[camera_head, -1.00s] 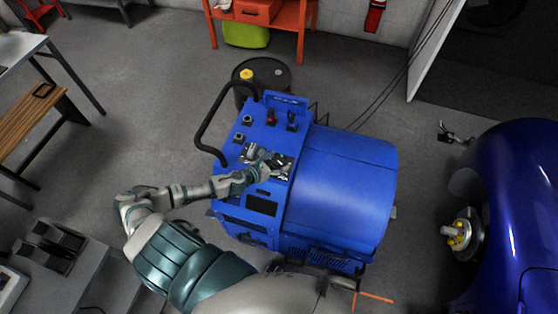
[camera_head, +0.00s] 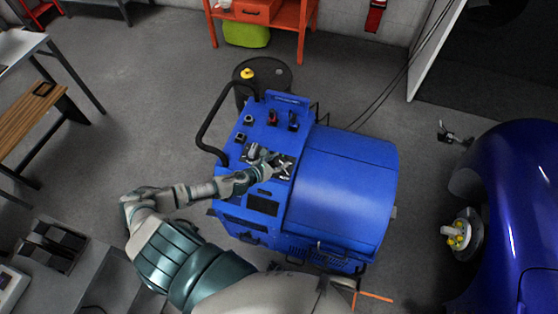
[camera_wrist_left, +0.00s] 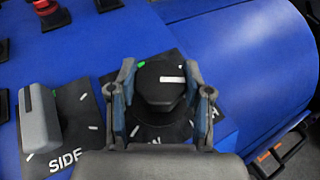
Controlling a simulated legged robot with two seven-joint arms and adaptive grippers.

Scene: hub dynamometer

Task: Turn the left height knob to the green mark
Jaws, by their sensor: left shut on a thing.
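My left gripper (camera_head: 274,165) is at the control panel on top of the blue machine (camera_head: 340,185). In the left wrist view the two fingers (camera_wrist_left: 161,88) are on either side of a black knob (camera_wrist_left: 160,90) and shut on it. A white line on the knob points right. A green mark (camera_wrist_left: 141,64) is on the plate at the knob's upper left, apart from that line. The label below is mostly hidden by the gripper. A grey knob (camera_wrist_left: 38,120) with "SIDE" under it stands to the left, near another green mark (camera_wrist_left: 83,97). My right gripper is not in view.
Several other controls, including a red one (camera_head: 272,117), sit higher on the panel. A black handle bar (camera_head: 205,125) curves along the machine's left side. A dark drum (camera_head: 265,75) stands behind. A blue car (camera_head: 520,190) is at the right.

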